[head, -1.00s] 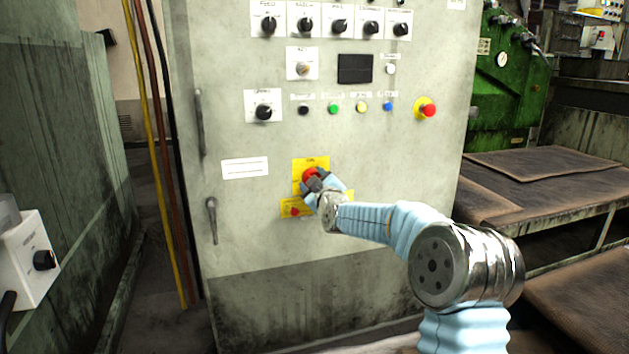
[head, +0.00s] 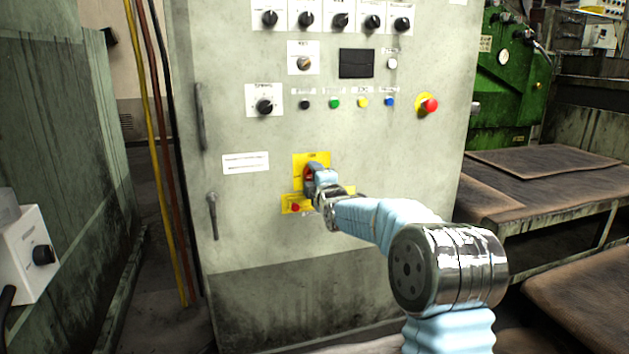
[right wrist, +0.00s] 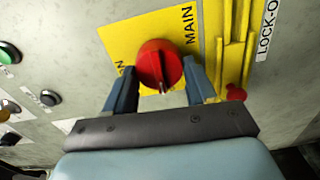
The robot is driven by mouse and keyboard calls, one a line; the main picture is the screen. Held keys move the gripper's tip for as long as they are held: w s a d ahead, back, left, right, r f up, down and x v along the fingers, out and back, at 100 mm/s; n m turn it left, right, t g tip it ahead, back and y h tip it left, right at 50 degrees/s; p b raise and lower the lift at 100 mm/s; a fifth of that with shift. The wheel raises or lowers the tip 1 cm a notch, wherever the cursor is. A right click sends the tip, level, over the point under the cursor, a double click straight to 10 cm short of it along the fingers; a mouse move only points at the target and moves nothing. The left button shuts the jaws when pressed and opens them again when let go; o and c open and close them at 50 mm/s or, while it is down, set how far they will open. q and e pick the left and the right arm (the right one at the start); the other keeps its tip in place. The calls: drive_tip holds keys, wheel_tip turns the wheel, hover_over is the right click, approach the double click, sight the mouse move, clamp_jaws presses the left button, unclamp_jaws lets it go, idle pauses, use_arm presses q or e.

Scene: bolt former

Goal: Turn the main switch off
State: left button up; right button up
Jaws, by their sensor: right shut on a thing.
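The main switch is a red rotary knob (right wrist: 160,64) on a yellow plate (right wrist: 118,38) marked MAIN, low on the front of the grey cabinet (head: 400,180). My right gripper (head: 310,178) is at the knob and hides most of it in the head view. In the right wrist view the two fingers of my right gripper (right wrist: 161,78) are on either side of the knob, shut on it. A pale mark on the knob points to the bottom of that picture. My left gripper is not in view.
A yellow lock-out strip (right wrist: 232,50) with a small red part sits beside the switch. Selector knobs, coloured buttons and a red emergency button (head: 429,105) are higher up. A door handle (head: 212,215) is to the left. A brown-topped table (head: 540,165) stands at right.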

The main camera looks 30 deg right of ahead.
drive_tip(key=shift+n, duration=0.4)
drive_tip(key=o, duration=1)
drive_tip(key=p+v, duration=0.1)
drive_tip(key=v, duration=1.2)
drive_tip(key=shift+s+p, duration=0.4)
drive_tip(key=shift+s+f, duration=0.1)
drive_tip(key=shift+f, duration=0.05)
